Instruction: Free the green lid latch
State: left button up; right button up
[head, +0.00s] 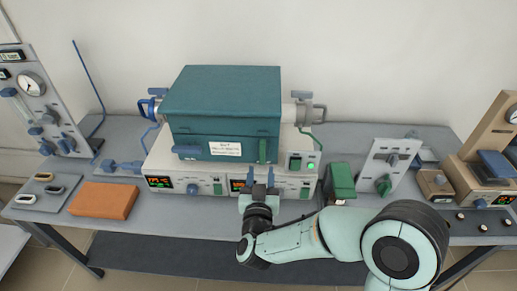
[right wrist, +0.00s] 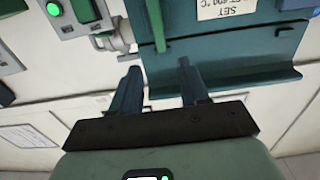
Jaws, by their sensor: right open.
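A teal furnace box (head: 222,95) with a lid sits on the white controller units at the middle of the bench. The green latch (head: 263,150) is a narrow upright bar on its front, right of a white label. In the right wrist view the latch (right wrist: 155,25) appears beyond the fingertips, roughly in line with the gap between them. My right gripper (head: 261,174) is open and empty, just in front of and below the latch; its two dark blue fingers (right wrist: 158,75) show apart. I see no contact with the latch. My left gripper is not in view.
A switch panel with a lit green button (head: 312,166) is right of the latch. A green-topped box (head: 340,180) and a grey valve panel (head: 388,165) stand further right. An orange block (head: 104,200) lies at left. The furnace ledge (right wrist: 245,83) is close to the right fingers.

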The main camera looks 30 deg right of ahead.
aim_at(263, 148)
jog(key=p+x, duration=0.1)
jog(key=x, duration=0.9)
jog(key=shift+w, duration=0.15)
grip_shut()
